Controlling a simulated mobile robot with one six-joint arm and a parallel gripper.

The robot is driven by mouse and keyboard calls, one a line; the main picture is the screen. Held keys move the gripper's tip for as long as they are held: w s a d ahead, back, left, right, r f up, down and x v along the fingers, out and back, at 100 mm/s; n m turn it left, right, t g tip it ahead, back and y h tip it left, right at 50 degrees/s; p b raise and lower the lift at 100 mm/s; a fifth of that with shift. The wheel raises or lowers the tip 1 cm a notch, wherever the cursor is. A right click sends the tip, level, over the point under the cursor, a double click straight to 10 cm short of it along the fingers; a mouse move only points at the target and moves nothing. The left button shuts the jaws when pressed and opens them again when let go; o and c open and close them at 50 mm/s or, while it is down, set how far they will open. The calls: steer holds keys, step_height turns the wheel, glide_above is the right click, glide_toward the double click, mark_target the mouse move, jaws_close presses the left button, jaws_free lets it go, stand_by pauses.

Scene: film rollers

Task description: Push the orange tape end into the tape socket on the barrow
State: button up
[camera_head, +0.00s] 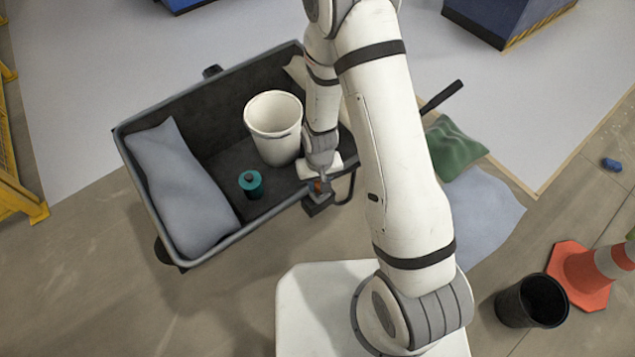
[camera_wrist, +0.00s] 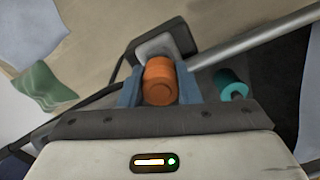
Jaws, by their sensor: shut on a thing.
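The orange tape end (camera_wrist: 160,82) is held between the two blue-grey fingers of my gripper (camera_wrist: 160,92) in the wrist view. My gripper is shut on it. A grey block with a lighter face, which looks like the tape socket (camera_wrist: 178,38), sits just beyond the tape end beside the barrow's rim. In the head view the socket (camera_head: 318,205) is a dark block at the near right edge of the barrow (camera_head: 215,253), and a little orange (camera_head: 318,186) shows just above it. I cannot tell whether the tape end is inside the socket or only against it.
In the barrow are a white bucket (camera_head: 273,128), a teal cylinder (camera_head: 251,184) and a grey-blue sheet (camera_head: 182,185). A green cloth (camera_head: 453,148), a black bin (camera_head: 532,301) and an orange-white cone (camera_head: 590,270) stand or lie on the floor at right.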

steer(key=shift+f+b, duration=0.65)
steer(key=shift+b, duration=0.05)
steer(key=o, duration=1.2)
steer(key=shift+c, duration=0.2)
steer(key=shift+r, duration=0.15)
steer(key=shift+r+p, duration=0.3)
steer(key=shift+r, duration=3.5)
steer(key=s+d+r+m+t+p, duration=0.1)
steer(key=d+r, duration=0.2)
steer(key=r, duration=0.6)
steer(key=s+d+r+p, duration=0.1)
steer(key=d+r, duration=0.2)
steer(key=r, duration=0.5)
steer(key=s+d+r, duration=0.3)
steer(key=s+r, duration=0.2)
steer(key=r, duration=0.1)
steer(key=s+d+r+m+t, duration=0.1)
steer(key=s+d+r, duration=0.1)
steer(key=s+r, duration=0.3)
steer(key=shift+d+r+t+p, duration=0.3)
steer(key=shift+d+r+p, duration=0.15)
steer(key=shift+r, duration=0.35)
